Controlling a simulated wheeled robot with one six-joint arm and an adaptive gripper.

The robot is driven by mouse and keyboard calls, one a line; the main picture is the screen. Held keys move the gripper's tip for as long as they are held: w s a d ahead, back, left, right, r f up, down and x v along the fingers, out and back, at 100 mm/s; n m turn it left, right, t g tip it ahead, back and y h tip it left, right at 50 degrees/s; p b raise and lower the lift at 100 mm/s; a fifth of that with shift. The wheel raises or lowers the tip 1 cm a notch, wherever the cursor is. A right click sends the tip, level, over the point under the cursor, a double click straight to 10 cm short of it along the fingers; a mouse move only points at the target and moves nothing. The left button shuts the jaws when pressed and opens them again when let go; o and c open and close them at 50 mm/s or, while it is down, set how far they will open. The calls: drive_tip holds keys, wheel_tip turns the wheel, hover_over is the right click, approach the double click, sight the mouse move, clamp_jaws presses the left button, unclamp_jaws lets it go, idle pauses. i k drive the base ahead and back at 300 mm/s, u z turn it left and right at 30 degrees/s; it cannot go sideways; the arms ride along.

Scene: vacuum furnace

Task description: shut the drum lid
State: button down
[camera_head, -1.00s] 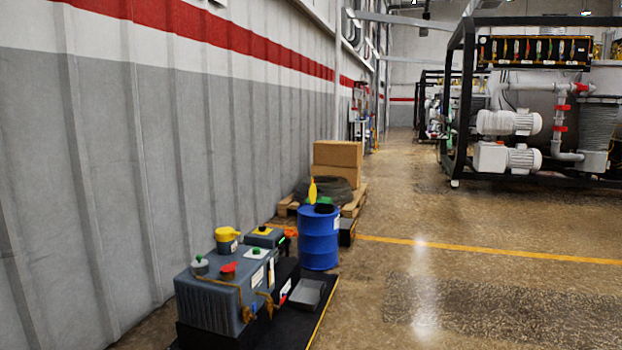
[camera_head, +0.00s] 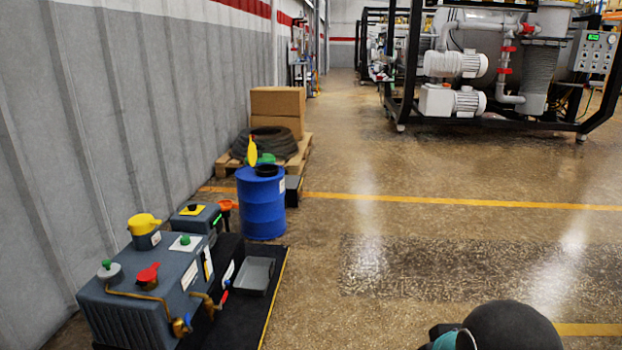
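A blue drum (camera_head: 262,208) stands upright on the floor beside the black mat, left of the picture's middle. A dark round piece (camera_head: 266,170) sits on its top. A yellow upright piece (camera_head: 252,150) rises at the drum's back left edge, with a green piece (camera_head: 266,159) beside it. The yellow piece looks like a raised lid, but it is too small to be sure. My gripper is not in view. Only a dark rounded part of my arm with a teal patch shows at the bottom right, well apart from the drum.
A grey tank (camera_head: 135,295) with yellow, red and green caps and a grey tray (camera_head: 255,275) are on the black mat (camera_head: 225,325). Behind the drum is a pallet (camera_head: 228,165) with a tyre and boxes (camera_head: 277,103). Floor to the drum's right is open.

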sight(251, 148)
drive_tip(key=z, duration=0.35)
drive_tip(key=i, duration=3.7)
drive_tip(key=u, duration=0.95)
drive_tip(key=i, duration=1.3)
drive_tip(key=u, duration=0.55)
